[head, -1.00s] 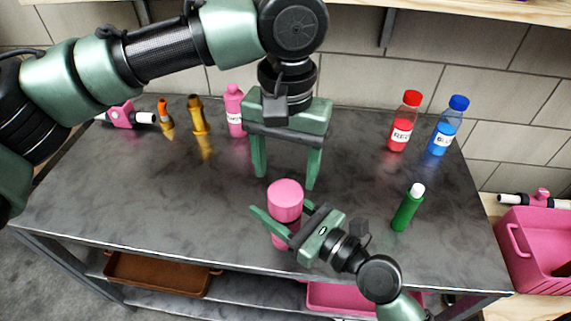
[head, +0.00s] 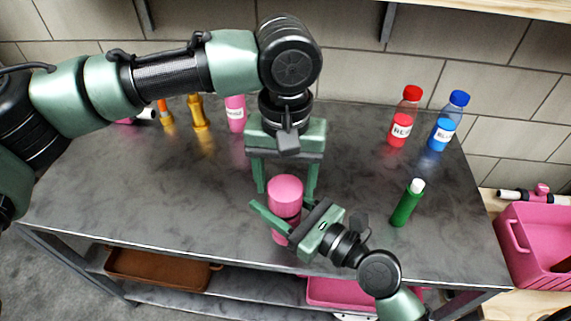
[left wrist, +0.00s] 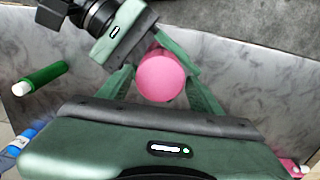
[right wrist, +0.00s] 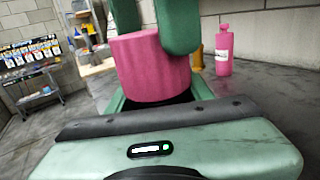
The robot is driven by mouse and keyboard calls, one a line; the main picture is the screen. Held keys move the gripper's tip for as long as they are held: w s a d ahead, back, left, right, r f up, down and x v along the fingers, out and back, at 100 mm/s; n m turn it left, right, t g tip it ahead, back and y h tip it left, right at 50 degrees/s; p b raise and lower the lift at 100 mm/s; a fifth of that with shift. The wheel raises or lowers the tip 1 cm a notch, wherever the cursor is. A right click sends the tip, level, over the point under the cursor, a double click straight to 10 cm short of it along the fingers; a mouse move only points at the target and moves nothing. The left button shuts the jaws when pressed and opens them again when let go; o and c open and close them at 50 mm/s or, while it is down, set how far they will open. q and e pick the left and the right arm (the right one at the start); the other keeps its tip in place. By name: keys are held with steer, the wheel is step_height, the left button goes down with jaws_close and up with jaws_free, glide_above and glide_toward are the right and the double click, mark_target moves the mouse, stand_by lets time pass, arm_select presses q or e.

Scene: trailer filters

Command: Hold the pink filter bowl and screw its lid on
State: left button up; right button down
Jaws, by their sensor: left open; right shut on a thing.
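The pink filter bowl (head: 279,239) is upright near the table's front edge, largely hidden by my right gripper (head: 281,214), which is shut on it. The pink round lid (head: 285,188) sits on top of the bowl; whether it is threaded on cannot be told. It also shows in the left wrist view (left wrist: 161,77) and right wrist view (right wrist: 153,66). My left gripper (head: 287,190) points down from above, open, with one finger on each side of the lid. In the left wrist view small gaps show between fingers and lid.
Red (head: 402,120) and blue (head: 447,123) bottles stand at the back right. A pink bottle (head: 235,113) and a gold piece (head: 198,112) stand at the back left. The table's left middle is clear.

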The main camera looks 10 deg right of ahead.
mark_target(285, 218)
arm_select(q)
steer(key=shift+f, duration=1.65)
steer(key=c, duration=1.3)
steer(key=m, duration=0.4)
steer(key=shift+m, duration=0.4)
steer(key=m, duration=1.6)
steer(key=o, duration=1.6)
steer(key=shift+c, duration=0.2)
